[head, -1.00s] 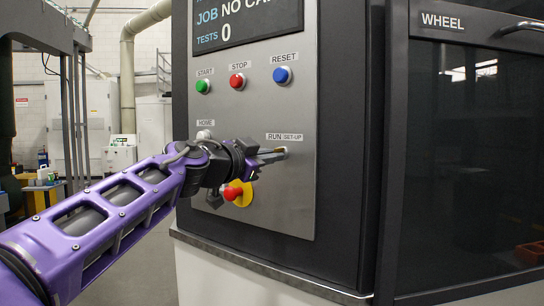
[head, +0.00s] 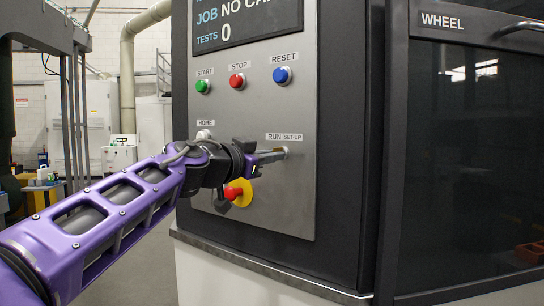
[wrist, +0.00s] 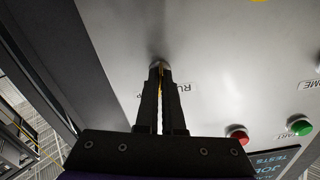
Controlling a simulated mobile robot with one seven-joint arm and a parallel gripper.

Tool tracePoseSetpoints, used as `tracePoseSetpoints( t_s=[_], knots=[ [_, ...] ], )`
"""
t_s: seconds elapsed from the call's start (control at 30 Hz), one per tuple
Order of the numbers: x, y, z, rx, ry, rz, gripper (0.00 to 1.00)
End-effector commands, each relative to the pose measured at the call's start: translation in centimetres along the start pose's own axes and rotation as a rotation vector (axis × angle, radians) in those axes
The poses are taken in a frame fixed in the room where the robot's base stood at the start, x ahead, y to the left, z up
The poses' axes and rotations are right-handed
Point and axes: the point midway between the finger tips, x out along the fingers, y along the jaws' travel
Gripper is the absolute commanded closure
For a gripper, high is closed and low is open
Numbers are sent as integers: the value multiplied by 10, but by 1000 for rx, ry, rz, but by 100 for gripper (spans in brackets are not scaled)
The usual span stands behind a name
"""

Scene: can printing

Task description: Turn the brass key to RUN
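The brass key shows in the wrist view as a thin yellow strip (wrist: 161,84) between my two fingers, in front of a round lock on the grey panel. My gripper (wrist: 161,72) is closed around it, one finger on each side. In the head view my gripper (head: 276,154) reaches the panel just below the RUN / SET-UP label (head: 284,137). The fingers hide most of the key and lock there. In the wrist view the label (wrist: 187,88) is upside down and partly covered by the fingers, so the key's exact setting is hard to read.
Green START (head: 203,86), red STOP (head: 237,81) and blue RESET (head: 282,75) buttons sit above. A red emergency button on yellow (head: 238,192) sits close below my gripper. The dark WHEEL door (head: 465,150) is at right.

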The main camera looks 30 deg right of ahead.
Motion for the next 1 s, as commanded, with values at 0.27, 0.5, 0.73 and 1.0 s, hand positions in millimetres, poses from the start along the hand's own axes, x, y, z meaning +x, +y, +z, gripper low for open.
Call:
tracePoseSetpoints(
  t_s=[0.27, 0.5, 0.73, 1.0],
  knots=[
    [0, -1, 0, -260, 0, -3, 100],
    [0, 0, 0, -480, 0, -3, 100],
    [0, 0, 0, -652, 0, -1, 100],
    [0, 0, 0, -778, 0, -1, 100]
  ],
)
